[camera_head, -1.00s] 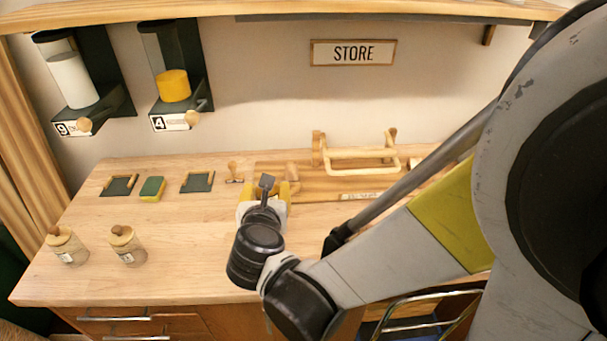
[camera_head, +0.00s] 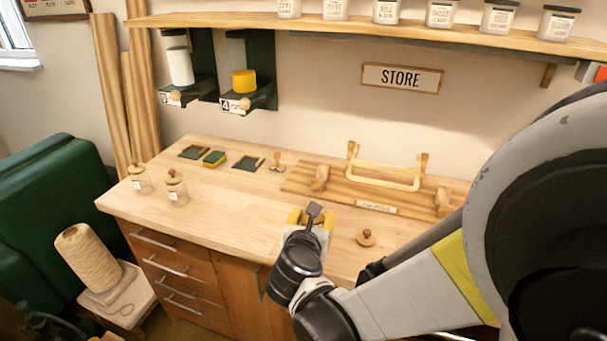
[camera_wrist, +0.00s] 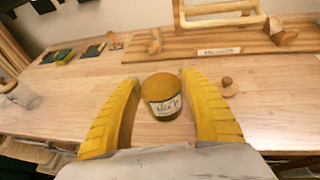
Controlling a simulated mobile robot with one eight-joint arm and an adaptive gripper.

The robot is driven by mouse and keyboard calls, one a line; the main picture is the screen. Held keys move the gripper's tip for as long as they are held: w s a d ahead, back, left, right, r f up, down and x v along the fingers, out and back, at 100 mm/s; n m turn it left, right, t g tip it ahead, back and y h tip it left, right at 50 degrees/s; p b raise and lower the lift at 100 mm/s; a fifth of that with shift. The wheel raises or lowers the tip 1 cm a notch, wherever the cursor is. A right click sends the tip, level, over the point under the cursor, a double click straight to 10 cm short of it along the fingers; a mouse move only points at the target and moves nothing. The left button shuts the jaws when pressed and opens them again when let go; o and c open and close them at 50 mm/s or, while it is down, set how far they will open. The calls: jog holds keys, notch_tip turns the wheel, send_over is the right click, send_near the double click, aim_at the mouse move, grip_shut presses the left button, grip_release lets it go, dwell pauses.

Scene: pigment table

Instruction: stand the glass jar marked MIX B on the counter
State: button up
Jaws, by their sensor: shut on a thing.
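A small glass jar (camera_wrist: 162,97) filled with yellow-brown pigment sits between the fingers of my gripper (camera_wrist: 161,92) in the wrist view. Its label reads MIX and a letter that is hard to make out. My gripper is shut on the jar, with a yellow finger on either side. In the head view my gripper (camera_head: 311,217) is over the front part of the wooden counter (camera_head: 235,213), and the jar is mostly hidden there. I cannot tell whether the jar's base touches the counter.
A wooden knobbed lid (camera_head: 366,238) lies right of my gripper. A wooden rack board (camera_head: 335,188) with a frame lies behind. Two lidded jars (camera_head: 140,180) (camera_head: 177,190) stand at the counter's left. Small dark trays (camera_head: 194,152) and a sponge (camera_head: 214,158) lie at the back left.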

jog(key=w+f, duration=0.1)
jog(key=w, duration=0.1)
jog(key=w+a+f+b, duration=0.1)
jog(key=w+f, duration=0.2)
jog(key=shift+w+a+b, duration=0.3)
jog(key=shift+a+b, duration=0.05)
jog(key=shift+b, duration=0.05)
notch_tip(320, 180, down, 4)
jog(key=shift+r+b, duration=0.1)
jog(key=shift+b, duration=1)
jog(key=shift+r, duration=0.15)
jog(key=shift+s, duration=0.1)
jog(key=o, duration=1.3)
jog(key=shift+o, duration=0.2)
